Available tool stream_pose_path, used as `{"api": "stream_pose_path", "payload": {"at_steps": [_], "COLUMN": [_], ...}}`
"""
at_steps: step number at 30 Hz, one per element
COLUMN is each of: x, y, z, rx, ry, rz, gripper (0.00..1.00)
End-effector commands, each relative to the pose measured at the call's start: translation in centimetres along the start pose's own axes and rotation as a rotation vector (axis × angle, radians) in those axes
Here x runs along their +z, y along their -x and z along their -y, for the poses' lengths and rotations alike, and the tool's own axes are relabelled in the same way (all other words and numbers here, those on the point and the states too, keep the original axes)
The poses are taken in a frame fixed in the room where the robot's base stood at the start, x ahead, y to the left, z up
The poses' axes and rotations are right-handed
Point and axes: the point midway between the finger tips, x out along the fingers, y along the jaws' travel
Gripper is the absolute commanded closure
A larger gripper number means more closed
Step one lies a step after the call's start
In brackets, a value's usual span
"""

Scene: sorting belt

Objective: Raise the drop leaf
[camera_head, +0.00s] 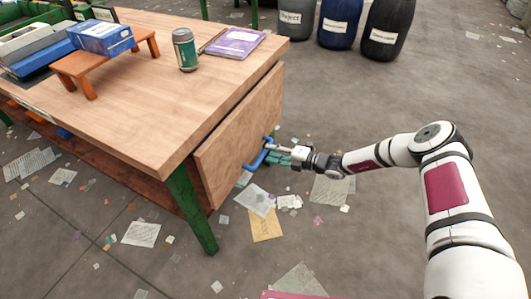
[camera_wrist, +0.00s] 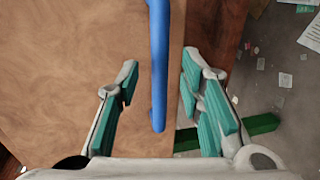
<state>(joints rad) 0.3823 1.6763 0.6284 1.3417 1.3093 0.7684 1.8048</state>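The drop leaf (camera_head: 238,140) is a wooden panel hanging down at the right end of the workbench (camera_head: 130,105). It carries a blue bar handle (camera_head: 256,161) near its lower right part. My gripper (camera_head: 274,154) is at the handle. In the wrist view, the drop leaf (camera_wrist: 60,60) fills the left and middle of the picture. The blue handle (camera_wrist: 158,65) runs between the two teal-padded fingers of my gripper (camera_wrist: 157,78). The fingers stand apart with a visible gap on each side of the handle. Part of the handle's far end is out of the wrist view.
On the benchtop are an orange riser (camera_head: 80,68) with a blue box (camera_head: 102,37), a green can (camera_head: 185,50) and a purple book (camera_head: 235,43). A green leg (camera_head: 190,208) stands left of the leaf. Paper scraps litter the floor. Drums (camera_head: 387,28) stand at the back.

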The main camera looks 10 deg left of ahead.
Motion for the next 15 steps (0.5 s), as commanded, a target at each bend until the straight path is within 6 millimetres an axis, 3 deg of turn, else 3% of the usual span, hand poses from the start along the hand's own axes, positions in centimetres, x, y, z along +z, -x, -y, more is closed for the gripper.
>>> {"api": "stream_pose_path", "payload": {"at_steps": [6,15], "x": [-0.1,0.0], "y": [-2.8,-3.5], "z": [0.1,0.0], "rx": [-0.001,-0.001], "ry": [0.001,0.0], "rz": [-0.001,0.0], "gripper": [0.65,0.65]}}
